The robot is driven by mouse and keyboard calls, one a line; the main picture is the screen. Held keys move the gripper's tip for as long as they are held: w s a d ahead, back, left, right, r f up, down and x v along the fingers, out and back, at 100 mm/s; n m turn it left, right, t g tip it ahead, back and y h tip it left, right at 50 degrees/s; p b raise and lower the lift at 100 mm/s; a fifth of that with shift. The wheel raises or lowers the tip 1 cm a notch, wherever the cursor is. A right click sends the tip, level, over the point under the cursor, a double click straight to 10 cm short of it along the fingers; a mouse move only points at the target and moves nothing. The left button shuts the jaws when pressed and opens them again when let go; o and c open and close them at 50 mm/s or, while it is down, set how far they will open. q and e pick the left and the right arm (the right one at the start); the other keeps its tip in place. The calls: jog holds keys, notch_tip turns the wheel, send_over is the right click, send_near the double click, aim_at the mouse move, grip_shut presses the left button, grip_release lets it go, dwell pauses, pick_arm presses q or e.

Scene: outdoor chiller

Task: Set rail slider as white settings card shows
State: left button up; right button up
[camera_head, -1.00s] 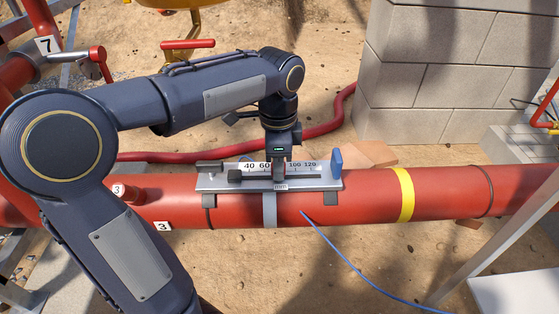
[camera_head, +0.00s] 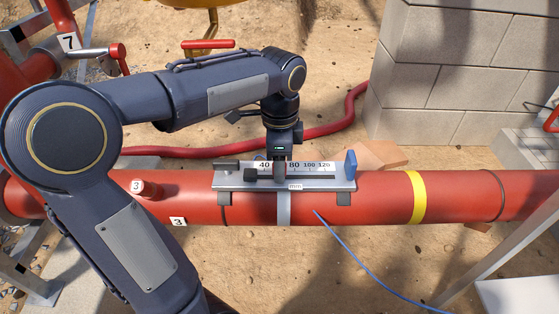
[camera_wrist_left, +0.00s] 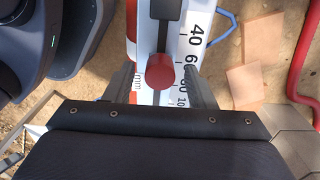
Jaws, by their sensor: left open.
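The rail (camera_head: 226,184) is a grey plate with a white millimetre scale (camera_head: 312,166), mounted along the red pipe. My left gripper (camera_head: 280,175) points down over the rail's left-middle part, hiding the scale around 60. In the left wrist view, a round red knob (camera_wrist_left: 160,72) sits at the dark slot beside the scale (camera_wrist_left: 190,50), near the 60 to 80 marks. The left fingers (camera_wrist_left: 160,84) are open, one on each side of the knob; I cannot tell whether they touch it. No white settings card can be made out. My right gripper is not in view.
A blue block (camera_head: 350,163) stands at the rail's right end. The red pipe (camera_head: 390,197) has a yellow band (camera_head: 416,196). A blue cable (camera_head: 360,258) hangs from near the rail. A block wall (camera_head: 440,80) stands behind right; a red hose (camera_head: 335,125) lies on the sand.

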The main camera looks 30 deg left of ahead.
pick_arm(q)
notch_tip(320, 180, up, 7)
jog(key=p, duration=0.3)
jog(key=shift+r, duration=0.15)
jog(key=s+d+f+n+t+h, duration=0.2)
jog(key=s+d+f+n+t, duration=0.15)
jog(key=s+n, duration=0.4)
jog(key=s+d+f+n+t+h, duration=0.2)
jog(key=s+f+n, duration=0.2)
jog(key=s+n, duration=0.3)
notch_tip(320, 180, up, 34)
jog(key=s+m+p, duration=0.1)
jog(key=p, duration=3.3)
jog(key=shift+s+p, duration=0.15)
jog(key=shift+p, duration=0.2)
